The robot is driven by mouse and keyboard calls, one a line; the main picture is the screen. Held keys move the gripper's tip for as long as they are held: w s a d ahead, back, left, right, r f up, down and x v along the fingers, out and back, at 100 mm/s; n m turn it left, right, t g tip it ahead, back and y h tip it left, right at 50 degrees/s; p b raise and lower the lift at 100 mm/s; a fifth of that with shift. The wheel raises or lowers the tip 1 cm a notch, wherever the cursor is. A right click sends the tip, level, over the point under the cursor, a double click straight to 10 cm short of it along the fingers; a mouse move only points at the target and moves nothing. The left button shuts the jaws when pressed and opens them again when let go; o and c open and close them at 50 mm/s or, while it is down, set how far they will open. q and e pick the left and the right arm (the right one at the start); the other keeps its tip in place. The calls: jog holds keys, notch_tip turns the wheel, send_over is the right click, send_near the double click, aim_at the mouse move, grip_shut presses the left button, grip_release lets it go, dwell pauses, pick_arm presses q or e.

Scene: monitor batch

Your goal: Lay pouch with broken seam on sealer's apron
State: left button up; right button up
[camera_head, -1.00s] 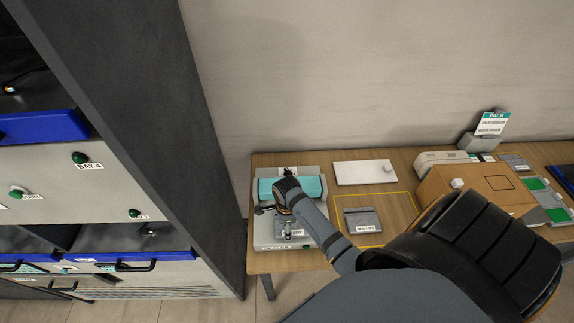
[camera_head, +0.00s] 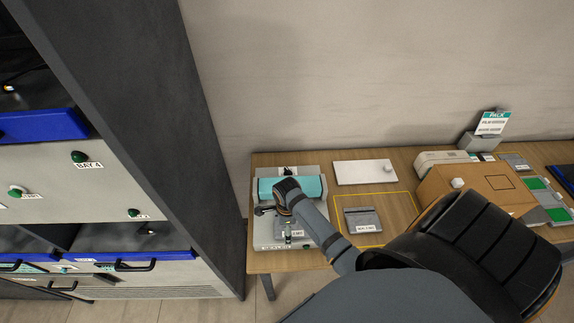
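The sealer (camera_head: 262,235) is a light grey machine with a teal bar (camera_head: 310,187) across its back, at the left end of the table. My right arm reaches in from the lower right, and its gripper (camera_head: 272,212) is low over the sealer's front part. The wrist hides most of the fingers, so I cannot tell whether they are open or shut. A small grey labelled item (camera_head: 298,241) lies at the gripper on the sealer's apron; I cannot tell whether it is the pouch or whether it is held. Another grey labelled pouch-like item (camera_head: 362,218) lies inside a yellow outline. My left gripper is not in view.
A white plate with a knob (camera_head: 364,172) lies behind the yellow outline. A cardboard box (camera_head: 480,185), a sign (camera_head: 491,123) and green-marked trays (camera_head: 545,197) are at the right. A dark rack (camera_head: 205,130) with bays and drawers stands at the left, close to the table (camera_head: 290,261).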

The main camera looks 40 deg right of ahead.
notch_tip(320, 180, up, 12)
dwell(0.5)
